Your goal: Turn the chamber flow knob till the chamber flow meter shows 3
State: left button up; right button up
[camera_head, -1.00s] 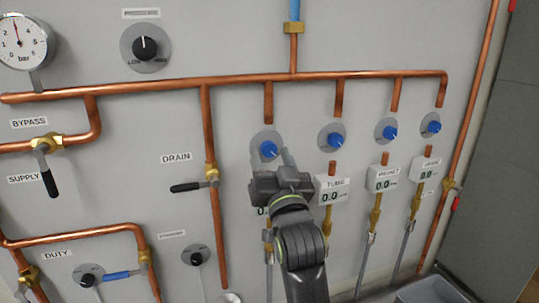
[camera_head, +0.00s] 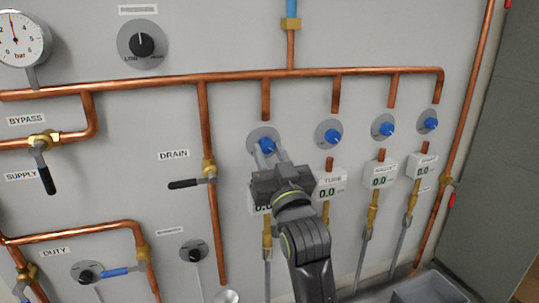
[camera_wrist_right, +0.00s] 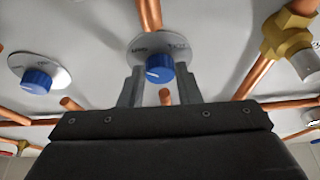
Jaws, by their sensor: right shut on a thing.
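The leftmost blue flow knob (camera_head: 268,146) of the row on the panel has a white pointer line, seen in the right wrist view (camera_wrist_right: 160,68). My right gripper (camera_head: 269,152) has its two fingers on either side of this knob, shut on it. The meter below (camera_head: 255,195) is mostly hidden behind my gripper; its label is covered and its reading looks like 0.0 but is partly blocked. The Turbo meter (camera_head: 330,184) beside it reads 0.0. My left gripper is not in view.
Further blue knobs (camera_head: 329,134) stand to the right, with meters reading 0.0 below. Copper pipes (camera_head: 210,250) and a drain valve handle (camera_head: 184,184) are to the left. A pressure knob (camera_head: 141,44) and gauge (camera_head: 17,40) are at upper left. A grey bin (camera_head: 430,290) stands at lower right.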

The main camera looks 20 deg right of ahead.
jog(key=n+y, duration=0.1)
jog(key=n, duration=0.1)
jog(key=n+y, duration=0.2)
jog(key=n, duration=0.1)
jog(key=shift+d, duration=0.2)
jog(key=n+g+y+b, duration=0.1)
jog(key=n, duration=0.2)
jog(key=n+g+y, duration=0.1)
jog(key=n, duration=0.2)
jog(key=shift+d+n+y+b, duration=0.15)
jog(key=shift+n+y+b, duration=0.2)
jog(key=shift+n+y, duration=0.05)
jog(key=n, duration=0.2)
jog(key=n+g+y+b, duration=0.1)
jog(key=n, duration=0.1)
jog(key=shift+d+r+g, duration=0.1)
jog(key=shift+r+g, duration=0.1)
jog(key=shift+g, duration=0.1)
jog(key=shift+r+n+g+y+b, duration=0.15)
jog(key=shift+n+g, duration=0.25)
jog(key=shift+n, duration=0.8)
jog(key=shift+n+g+y+b, duration=0.15)
jog(key=shift+n+g+b, duration=0.2)
jog(key=shift+n, duration=0.85)
jog(key=o, duration=1)
jog(key=shift+w+d, duration=0.1)
jog(key=shift+c, duration=0.2)
